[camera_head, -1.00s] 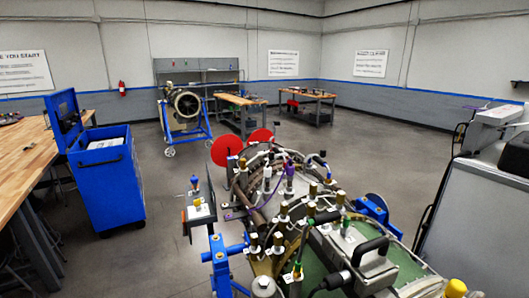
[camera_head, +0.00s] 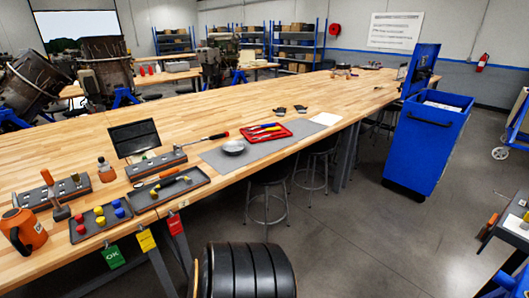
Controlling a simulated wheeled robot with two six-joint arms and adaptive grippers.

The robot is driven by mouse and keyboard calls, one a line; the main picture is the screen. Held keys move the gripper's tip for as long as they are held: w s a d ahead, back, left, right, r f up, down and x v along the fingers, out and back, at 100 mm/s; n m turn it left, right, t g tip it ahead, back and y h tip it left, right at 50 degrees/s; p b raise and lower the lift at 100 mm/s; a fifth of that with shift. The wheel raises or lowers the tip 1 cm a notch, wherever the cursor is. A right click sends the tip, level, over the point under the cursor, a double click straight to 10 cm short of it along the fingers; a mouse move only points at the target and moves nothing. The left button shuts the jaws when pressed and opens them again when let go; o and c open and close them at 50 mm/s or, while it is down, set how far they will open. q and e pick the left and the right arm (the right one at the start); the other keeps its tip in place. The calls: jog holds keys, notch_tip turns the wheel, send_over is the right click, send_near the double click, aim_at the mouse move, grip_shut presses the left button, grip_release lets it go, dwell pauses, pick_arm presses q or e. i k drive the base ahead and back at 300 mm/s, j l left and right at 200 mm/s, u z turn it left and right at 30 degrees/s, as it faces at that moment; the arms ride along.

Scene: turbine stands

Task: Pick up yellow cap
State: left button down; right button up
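Two small yellow caps (camera_head: 99,210) (camera_head: 100,221) lie in a dark tray (camera_head: 101,231) near the front edge of the long wooden table, at the lower left. Red caps (camera_head: 80,218) lie to their left in the same tray and blue caps (camera_head: 118,208) to their right. The yellow caps show in full, with nothing on them. Neither of my grippers is in view.
The wooden table (camera_head: 215,105) also holds an orange container (camera_head: 25,230), a second tray (camera_head: 196,181) with a yellow-and-black piece, and a red tray (camera_head: 267,133). A black ribbed object (camera_head: 245,272) stands below the front edge. Stools stand under it; a blue cart (camera_head: 428,145) is right.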

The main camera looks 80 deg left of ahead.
aim_at(101, 220)
jog(key=u, duration=2.2)
